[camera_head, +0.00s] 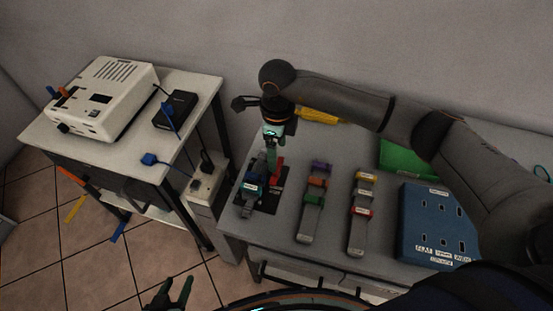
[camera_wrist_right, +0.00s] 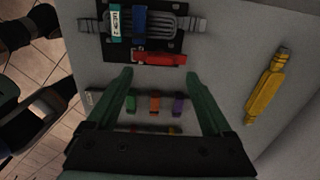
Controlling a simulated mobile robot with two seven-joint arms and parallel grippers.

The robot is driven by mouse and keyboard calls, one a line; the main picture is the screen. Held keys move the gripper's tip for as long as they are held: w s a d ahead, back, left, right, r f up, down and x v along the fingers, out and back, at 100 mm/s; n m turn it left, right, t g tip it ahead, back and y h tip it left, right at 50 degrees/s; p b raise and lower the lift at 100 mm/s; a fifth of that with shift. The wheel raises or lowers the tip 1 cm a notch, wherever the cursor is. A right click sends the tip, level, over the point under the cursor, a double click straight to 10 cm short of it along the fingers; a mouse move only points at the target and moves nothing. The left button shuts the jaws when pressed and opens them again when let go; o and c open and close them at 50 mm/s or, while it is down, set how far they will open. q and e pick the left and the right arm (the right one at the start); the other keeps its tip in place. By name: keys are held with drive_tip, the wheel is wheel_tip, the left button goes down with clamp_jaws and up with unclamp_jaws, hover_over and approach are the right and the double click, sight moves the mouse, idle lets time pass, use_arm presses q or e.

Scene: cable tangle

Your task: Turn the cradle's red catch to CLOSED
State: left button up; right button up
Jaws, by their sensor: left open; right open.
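The cradle is a dark plate (camera_head: 270,197) at the left end of the grey table, with a grey ribbed connector and a blue band on it. It also shows at the top of the right wrist view (camera_wrist_right: 105,45). The red catch (camera_head: 279,168) lies along the plate's edge, and in the right wrist view (camera_wrist_right: 158,58) it runs roughly level. My right gripper (camera_head: 271,160) points down over the cradle. Its green fingers (camera_wrist_right: 158,76) are apart with nothing between them, just short of the catch in the picture. My left gripper (camera_head: 172,294) is open and empty, low at the bottom.
Two grey strips with coloured clips (camera_head: 312,208) (camera_head: 360,213) lie right of the cradle. A blue socket panel (camera_head: 415,215) and green block (camera_head: 402,158) are farther right. A yellow tool (camera_wrist_right: 264,85) lies behind. A white device (camera_head: 104,98) stands on the left bench.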

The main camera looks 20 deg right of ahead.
drive_tip(key=shift+f, duration=2.8)
